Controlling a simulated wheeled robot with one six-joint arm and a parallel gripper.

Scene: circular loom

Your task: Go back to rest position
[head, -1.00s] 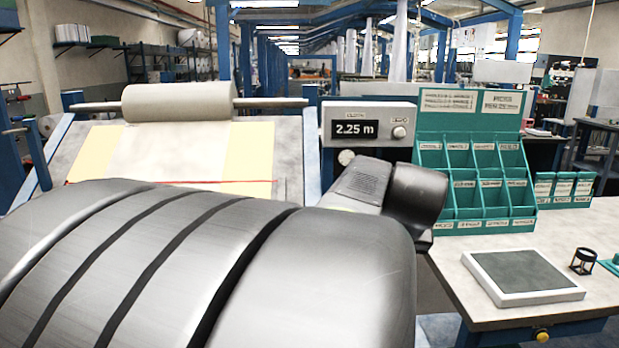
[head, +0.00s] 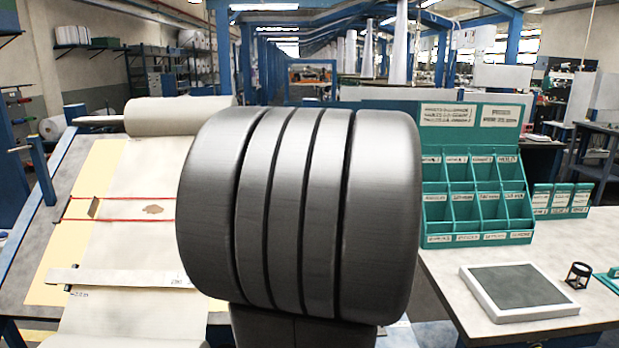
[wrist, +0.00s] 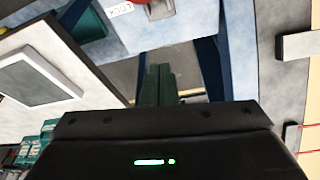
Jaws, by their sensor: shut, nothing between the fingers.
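My gripper (wrist: 160,85) shows in the wrist view, its dark greenish fingers together with nothing between them. They point over the gap between the table and the loom's sloped board, clear of both as far as I can tell. In the head view my grey arm link stands upright in the middle and hides my gripper and the display box.
Left is the sloped board with cloth (head: 120,240), red lines and a brown spot, under a cloth roll (head: 165,115). Right is a table (head: 425,262) with teal bins (head: 478,237), a framed grey pad (head: 518,287) and a small black stand (head: 578,275).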

